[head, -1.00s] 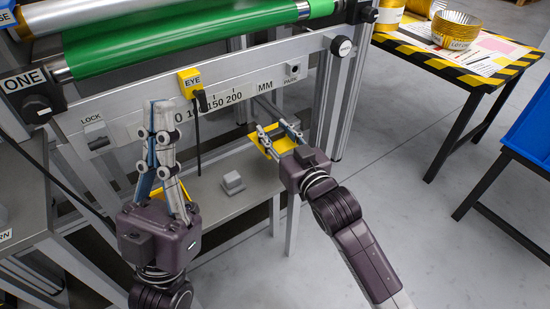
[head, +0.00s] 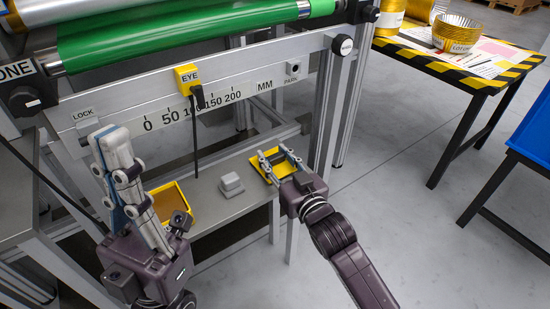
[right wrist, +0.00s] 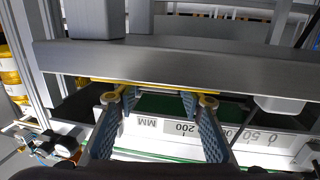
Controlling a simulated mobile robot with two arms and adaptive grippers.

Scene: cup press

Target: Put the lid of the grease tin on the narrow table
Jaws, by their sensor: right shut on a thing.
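The lid (head: 264,172) is a yellow, shallow, tray-like piece at the right end of the narrow table (head: 212,207). My right gripper (head: 276,157) is shut on it. In the right wrist view it shows as a thin yellow strip (right wrist: 150,83) by the fingertips. I cannot tell whether it touches the table. The grease tin (head: 172,203) is an open yellow box with brownish contents on the table's left part, partly hidden by my left gripper (head: 108,138). That gripper is raised left of the tin and its fingers overlap from this angle.
A small grey block (head: 231,185) stands on the table between tin and lid. The press frame with its millimetre scale (head: 205,105) and a hanging cable (head: 194,140) rises behind. A striped table (head: 470,82) stands at the right. A blue bin (head: 533,135) is at the right edge.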

